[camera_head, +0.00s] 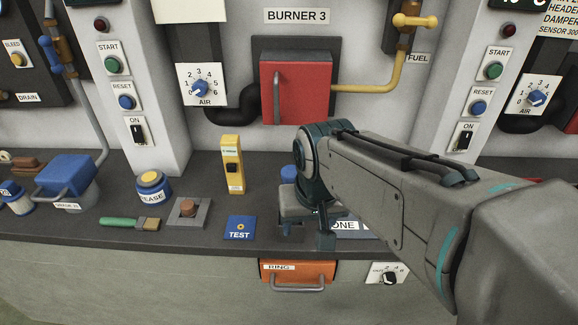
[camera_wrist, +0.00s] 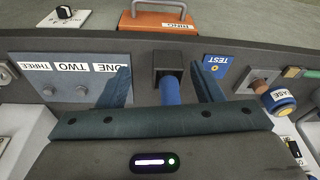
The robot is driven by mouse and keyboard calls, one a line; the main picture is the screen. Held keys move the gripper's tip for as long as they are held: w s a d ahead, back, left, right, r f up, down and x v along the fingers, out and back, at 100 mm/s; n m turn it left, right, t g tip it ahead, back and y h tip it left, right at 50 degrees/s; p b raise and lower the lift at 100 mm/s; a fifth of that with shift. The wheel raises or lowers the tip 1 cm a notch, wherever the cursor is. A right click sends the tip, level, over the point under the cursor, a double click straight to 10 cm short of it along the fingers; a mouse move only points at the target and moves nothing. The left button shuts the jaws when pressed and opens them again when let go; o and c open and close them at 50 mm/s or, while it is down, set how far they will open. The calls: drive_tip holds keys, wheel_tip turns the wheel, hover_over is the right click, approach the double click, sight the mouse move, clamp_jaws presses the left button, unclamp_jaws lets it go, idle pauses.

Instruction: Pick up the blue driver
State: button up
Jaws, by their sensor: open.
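My gripper (camera_head: 307,218) is open, low over the counter, pointing down. The driver's lower part is hidden.
On the dark counter (camera_head: 90,228) stand a yellow tester (camera_head: 232,163), a blue TEST card (camera_head: 240,228), a grease tin (camera_head: 153,186) and a brush (camera_head: 130,223). A panel labelled ONE, TWO, THREE (camera_wrist: 73,83) lies beside the gripper. An orange RING drawer (camera_head: 298,272) is below the edge.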

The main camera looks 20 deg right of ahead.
sight(291, 170)
drive_tip(key=w+r+m+g+p, duration=0.2)
drive_tip(key=w+r+m+g, duration=0.1)
drive_tip(key=w+r+m, duration=1)
drive_tip(key=f, duration=0.7)
drive_tip(key=shift+s+d+f, duration=0.3)
drive_tip(key=shift+d+f, duration=0.05)
drive_tip(key=shift+a+f, duration=0.2)
drive_tip(key=shift+f, duration=2.45)
drive_tip(key=shift+r, duration=0.1)
drive_tip(key=c, duration=1.3)
